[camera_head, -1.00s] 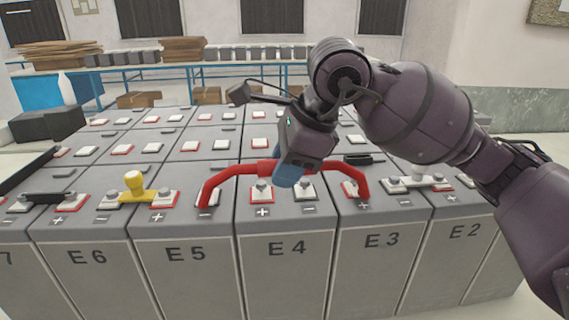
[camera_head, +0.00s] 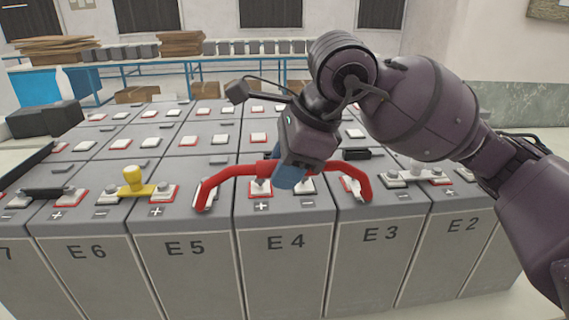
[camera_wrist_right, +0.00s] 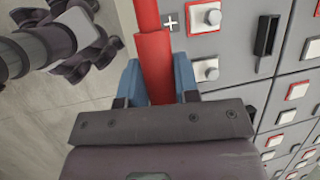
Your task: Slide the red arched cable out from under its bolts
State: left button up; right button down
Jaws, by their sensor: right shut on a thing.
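The red arched cable (camera_head: 226,174) spans from battery E5 across E4 to E3 in the head view. Its two bent ends lie at the front terminals of E5 and E3, near the front edge of the tops. My right gripper (camera_head: 287,176) is shut on the cable's middle, above E4. In the right wrist view the red bar (camera_wrist_right: 154,62) runs between the blue fingers (camera_wrist_right: 157,85). Whether the ends are still under the bolts is too small to tell. My left gripper is not in view.
Rows of grey batteries fill the middle. A yellow link (camera_head: 135,184) bridges E6 and E5, left of the cable. Tables with boxes stand behind.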

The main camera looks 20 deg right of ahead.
jog(key=shift+s+a, duration=0.1)
jog(key=shift+s, duration=0.35)
dwell(0.6)
jog(key=shift+f+b, duration=0.4)
jog(key=shift+b, duration=0.05)
dwell(0.4)
jog(key=c, duration=0.8)
grip_release()
